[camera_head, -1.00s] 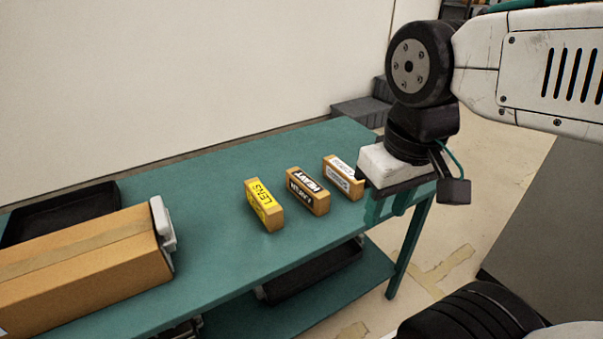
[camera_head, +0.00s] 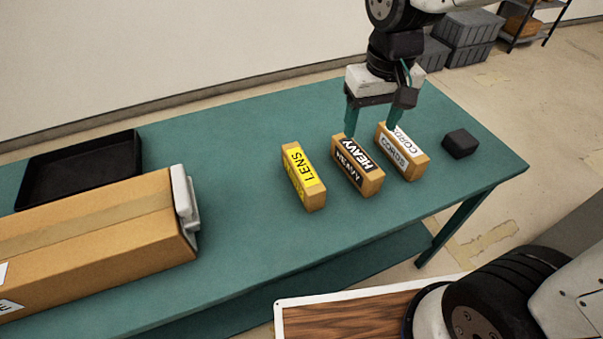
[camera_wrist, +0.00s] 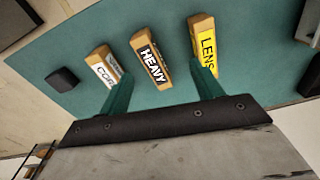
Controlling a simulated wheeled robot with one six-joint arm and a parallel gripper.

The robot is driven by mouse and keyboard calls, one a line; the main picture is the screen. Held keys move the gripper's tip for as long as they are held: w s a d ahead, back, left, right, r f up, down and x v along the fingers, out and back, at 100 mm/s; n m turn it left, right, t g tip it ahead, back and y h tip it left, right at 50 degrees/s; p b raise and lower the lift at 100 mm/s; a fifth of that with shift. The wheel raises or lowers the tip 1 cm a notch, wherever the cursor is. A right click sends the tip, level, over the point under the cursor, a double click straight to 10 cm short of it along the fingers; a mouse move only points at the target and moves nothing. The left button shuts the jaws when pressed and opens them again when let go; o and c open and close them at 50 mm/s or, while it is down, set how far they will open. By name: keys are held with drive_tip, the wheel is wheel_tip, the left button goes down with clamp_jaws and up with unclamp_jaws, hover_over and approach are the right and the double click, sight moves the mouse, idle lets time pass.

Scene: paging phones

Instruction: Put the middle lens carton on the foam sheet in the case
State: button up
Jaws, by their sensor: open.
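Three tan cartons stand in a row on the teal table. The leftmost in the head view is the yellow-labelled LENS carton (camera_head: 304,176). The middle one is the black-labelled HEAVY carton (camera_head: 357,167), and the right one is the white-labelled CORDS carton (camera_head: 402,152). So the middle carton reads HEAVY, not LENS. My gripper (camera_head: 372,128) is open and empty, above the far side of the HEAVY and CORDS cartons. In the wrist view the HEAVY carton (camera_wrist: 151,62) shows between the fingers, with LENS (camera_wrist: 205,45) to the right. I cannot identify a foam sheet or case.
A long taped cardboard box (camera_head: 90,235) with a grey piece (camera_head: 184,205) at its end lies at left. A black tray (camera_head: 80,172) is behind it. A small black block (camera_head: 460,144) sits right of the cartons. Bare table lies between box and cartons.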

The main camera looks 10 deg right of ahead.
drive_tip(key=n, duration=0.1)
approach(302, 175)
drive_tip(key=shift+g, duration=0.3)
drive_tip(key=w+f, duration=0.1)
drive_tip(key=f, duration=0.1)
drive_tip(key=w+f, duration=0.2)
drive_tip(key=f, duration=0.1)
drive_tip(key=shift+w+f, duration=0.3)
drive_tip(key=shift+w, duration=0.05)
drive_tip(key=f, duration=0.8)
drive_tip(key=shift+s, duration=0.35)
drive_tip(key=shift+d, duration=0.1)
drive_tip(key=c, duration=1.2)
drive_tip(key=shift+r, duration=0.15)
